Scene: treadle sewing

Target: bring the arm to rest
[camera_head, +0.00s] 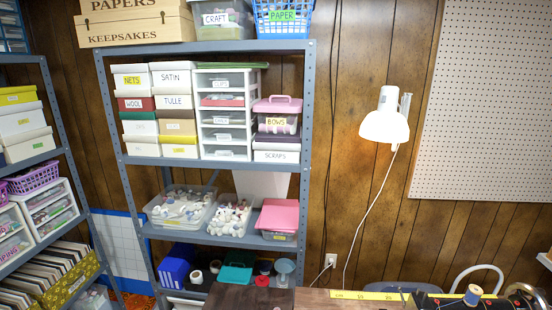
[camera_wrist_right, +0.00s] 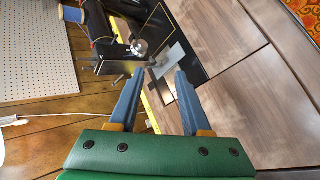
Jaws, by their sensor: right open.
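My right gripper (camera_wrist_right: 160,75) shows in the right wrist view with its two blue fingers apart and nothing between them. Beyond the fingertips is the black sewing machine (camera_wrist_right: 101,32), with a round metal wheel or knob and a spool of thread. The sewing machine also shows at the lower right edge of the head view (camera_head: 450,302), mostly cut off. The wooden table top (camera_wrist_right: 215,35) lies beyond and to the right of the fingers. Neither gripper shows in the head view, and my left gripper is out of sight.
A grey metal shelf (camera_head: 223,163) with labelled boxes and bins stands against the wood-panelled wall. A white lamp (camera_head: 385,127) hangs on the wall beside a pegboard (camera_head: 490,110). A yellow measuring strip (camera_head: 370,295) runs along the table's edge. Another shelf stands at left.

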